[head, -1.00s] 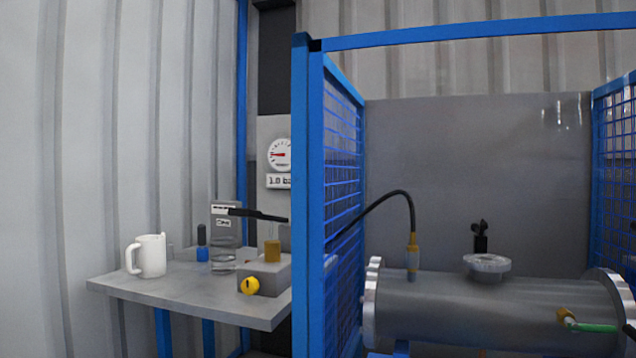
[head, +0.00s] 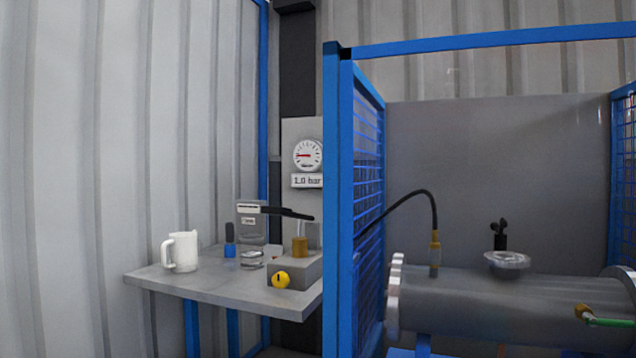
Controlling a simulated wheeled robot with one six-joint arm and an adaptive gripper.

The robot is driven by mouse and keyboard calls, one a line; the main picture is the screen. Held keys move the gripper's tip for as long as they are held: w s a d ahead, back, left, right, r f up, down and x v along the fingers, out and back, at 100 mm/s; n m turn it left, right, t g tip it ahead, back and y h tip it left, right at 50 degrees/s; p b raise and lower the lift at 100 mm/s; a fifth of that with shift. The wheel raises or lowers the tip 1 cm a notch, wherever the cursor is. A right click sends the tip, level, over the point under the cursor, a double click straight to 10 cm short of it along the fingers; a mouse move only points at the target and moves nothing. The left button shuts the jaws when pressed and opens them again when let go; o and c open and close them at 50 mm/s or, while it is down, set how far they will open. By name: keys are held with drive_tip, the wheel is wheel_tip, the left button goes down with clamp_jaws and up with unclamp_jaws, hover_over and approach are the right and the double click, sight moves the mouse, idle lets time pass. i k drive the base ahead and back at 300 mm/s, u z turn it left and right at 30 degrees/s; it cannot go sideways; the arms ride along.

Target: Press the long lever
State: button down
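A long black lever (head: 285,211) sticks out to the right from a grey box (head: 251,222) at the back of the grey side table (head: 225,291). It lies about level, sloping slightly down to the right. Its right end reaches close to the blue cage post, and I cannot tell if it touches anything there. My gripper is not in view.
A white mug (head: 181,252), a blue bottle (head: 229,249), a glass jar (head: 252,259) and a grey block with a yellow knob (head: 281,280) stand on the table. A blue cage post (head: 339,215) is right of it. A flanged shell (head: 490,300) lies inside the cage.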

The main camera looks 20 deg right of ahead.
sight(280, 211)
drive_tip(key=z, duration=0.2)
drive_tip(key=i, duration=0.45)
drive_tip(key=u, duration=3.15)
drive_tip(key=k, duration=0.55)
drive_tip(key=z, duration=1.3)
drive_tip(key=i, duration=0.5)
